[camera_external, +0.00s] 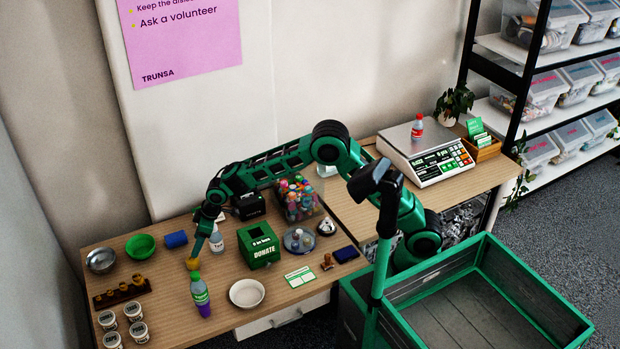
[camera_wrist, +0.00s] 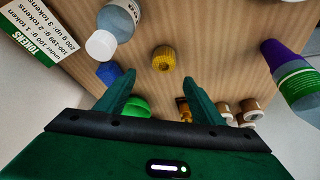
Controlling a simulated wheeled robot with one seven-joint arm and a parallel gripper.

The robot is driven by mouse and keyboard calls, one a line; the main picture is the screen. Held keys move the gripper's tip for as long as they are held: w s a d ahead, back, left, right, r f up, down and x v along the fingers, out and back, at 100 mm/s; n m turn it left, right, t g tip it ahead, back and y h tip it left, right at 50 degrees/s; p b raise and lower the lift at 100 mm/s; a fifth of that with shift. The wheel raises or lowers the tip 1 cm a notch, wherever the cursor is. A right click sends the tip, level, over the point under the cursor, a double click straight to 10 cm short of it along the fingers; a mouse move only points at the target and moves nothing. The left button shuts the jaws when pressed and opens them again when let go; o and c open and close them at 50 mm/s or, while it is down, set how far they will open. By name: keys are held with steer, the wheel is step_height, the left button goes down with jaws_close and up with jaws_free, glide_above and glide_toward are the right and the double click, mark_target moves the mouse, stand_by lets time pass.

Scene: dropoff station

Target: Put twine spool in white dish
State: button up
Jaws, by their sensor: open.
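A small yellow ribbed piece, which looks like the twine spool (camera_external: 192,264), stands on the table just below my gripper (camera_external: 196,250). In the wrist view the spool (camera_wrist: 164,58) lies just beyond the fingertips, roughly centred between them. My gripper (camera_wrist: 162,84) is open, with nothing between its fingers. The white dish (camera_external: 246,293) sits near the table's front edge, to the right of the spool and the green-capped bottle.
A bottle with a green cap and purple end (camera_external: 200,295) stands close in front of the spool. A white-capped bottle (camera_external: 216,242) stands just behind right. The green donate box (camera_external: 258,246) is behind the dish. A green bowl (camera_external: 140,246) and blue block (camera_external: 176,240) lie left.

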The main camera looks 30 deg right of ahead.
mark_target(192, 258)
steer(key=shift+n+g, duration=0.3)
steer(key=x, duration=1)
steer(key=shift+s, duration=0.15)
steer(key=c, duration=1.2)
